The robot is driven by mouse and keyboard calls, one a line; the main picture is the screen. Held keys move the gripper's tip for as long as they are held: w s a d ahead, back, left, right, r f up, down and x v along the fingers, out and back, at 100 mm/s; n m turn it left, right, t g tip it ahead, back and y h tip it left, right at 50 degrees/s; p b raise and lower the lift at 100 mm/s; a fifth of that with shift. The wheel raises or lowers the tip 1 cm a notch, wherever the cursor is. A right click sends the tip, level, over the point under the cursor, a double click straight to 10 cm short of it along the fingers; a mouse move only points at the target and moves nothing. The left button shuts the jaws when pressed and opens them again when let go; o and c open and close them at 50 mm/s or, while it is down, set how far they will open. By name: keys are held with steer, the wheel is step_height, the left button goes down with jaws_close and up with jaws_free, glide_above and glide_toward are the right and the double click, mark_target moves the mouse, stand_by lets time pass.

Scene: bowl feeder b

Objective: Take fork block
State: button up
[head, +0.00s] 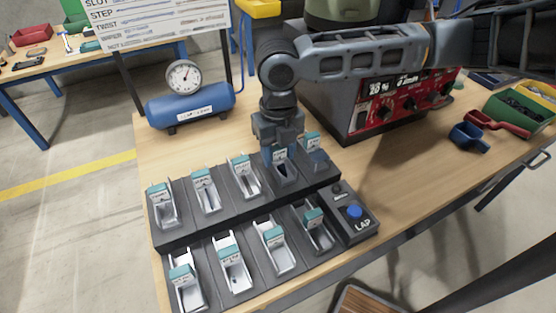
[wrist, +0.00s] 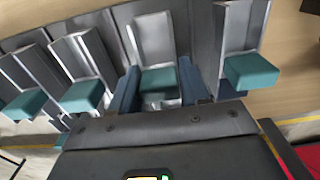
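Several metal chutes hold teal-and-white blocks with small labels; I cannot read which one is the fork block. My gripper (head: 281,150) points down over the fourth chute of the back row. In the wrist view my gripper (wrist: 157,88) has one finger on each side of a teal block (wrist: 158,79). The fingers look spread beside it, and I cannot see a firm grip. The same block (head: 280,156) is partly hidden by my gripper in the head view. Another teal block (wrist: 250,71) sits in the chute to the right.
A dark box with a blue button marked LAP (head: 354,212) stands right of the front row. A blue tank with a gauge (head: 188,103) is at the back left. A red-fronted machine (head: 385,105) stands behind. Blue scoop (head: 468,137) and bins are at the right.

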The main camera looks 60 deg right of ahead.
steer(key=c, duration=0.7)
steer(key=shift+c, duration=0.3)
steer(key=shift+r, duration=0.15)
